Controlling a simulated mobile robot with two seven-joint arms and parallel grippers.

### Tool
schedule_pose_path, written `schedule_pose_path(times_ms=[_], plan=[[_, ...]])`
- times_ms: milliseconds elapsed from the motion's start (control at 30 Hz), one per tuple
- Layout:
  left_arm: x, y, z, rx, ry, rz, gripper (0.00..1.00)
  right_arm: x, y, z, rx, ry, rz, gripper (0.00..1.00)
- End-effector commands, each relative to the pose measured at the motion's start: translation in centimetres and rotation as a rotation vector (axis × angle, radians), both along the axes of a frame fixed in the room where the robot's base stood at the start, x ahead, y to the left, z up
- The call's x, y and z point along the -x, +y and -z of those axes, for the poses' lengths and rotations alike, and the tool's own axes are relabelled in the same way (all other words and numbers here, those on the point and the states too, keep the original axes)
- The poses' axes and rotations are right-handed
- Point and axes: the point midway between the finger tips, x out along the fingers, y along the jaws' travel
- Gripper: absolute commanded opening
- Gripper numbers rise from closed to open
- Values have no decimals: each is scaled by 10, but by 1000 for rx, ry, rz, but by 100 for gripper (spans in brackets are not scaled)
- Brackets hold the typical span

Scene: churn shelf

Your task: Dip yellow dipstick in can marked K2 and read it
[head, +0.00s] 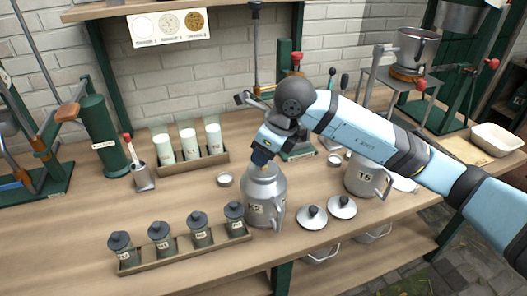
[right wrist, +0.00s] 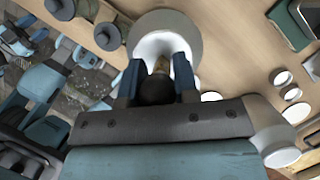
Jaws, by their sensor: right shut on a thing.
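The can marked K2 (head: 264,204) is a grey metal can with a side handle, standing upright near the bench's front edge. Its open mouth (right wrist: 190,30) shows pale inside in the right wrist view. My right gripper (head: 263,158) is right over this mouth, pointing down, shut on a thin piece with a dark round end (right wrist: 157,90). A tan to yellow bit (right wrist: 161,63) of it shows between the fingers, matching the yellow dipstick. Its lower part is hidden by the fingers and can, so its depth cannot be told. My left gripper is not in view.
A can marked T5 (head: 365,178) stands to the right, with two lids (head: 313,217) (head: 342,207) in front. Several dark lidded jars sit in a wooden tray (head: 190,253) at front left. White cylinders stand in a rack (head: 187,163) behind. A chart (head: 169,25) hangs on the wall.

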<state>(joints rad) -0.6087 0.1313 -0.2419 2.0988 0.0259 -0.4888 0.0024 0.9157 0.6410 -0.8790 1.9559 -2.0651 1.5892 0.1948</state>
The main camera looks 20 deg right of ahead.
Motion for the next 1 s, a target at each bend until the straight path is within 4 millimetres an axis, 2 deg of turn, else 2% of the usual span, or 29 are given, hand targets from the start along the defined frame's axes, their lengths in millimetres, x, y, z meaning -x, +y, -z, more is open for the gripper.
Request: schedule_pose_path(times_ms=[1000], plan=[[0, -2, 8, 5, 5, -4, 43, 0, 0, 6, 0, 0, 0, 0]])
